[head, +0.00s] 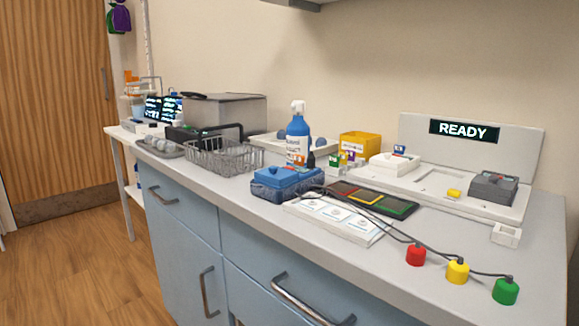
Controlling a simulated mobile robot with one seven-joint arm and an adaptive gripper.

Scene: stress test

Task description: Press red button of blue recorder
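The blue recorder (287,184) appears to be the boxy blue device with a lighter blue top near the middle of the counter. Dark cables run from its area to a red (416,255), a yellow (457,270) and a green (506,291) knob-like piece near the counter's front right. A small reddish spot shows at the back of the blue device's top, against the bottle label; I cannot tell whether it is a button. My gripper is not in view.
A spray bottle (298,135) stands just behind the blue device, a wire basket (222,158) to its left. White cards (335,219) and a coloured dark tray (371,199) lie to its right. A white device (395,164) and grey device (493,189) sit below a READY sign (464,131).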

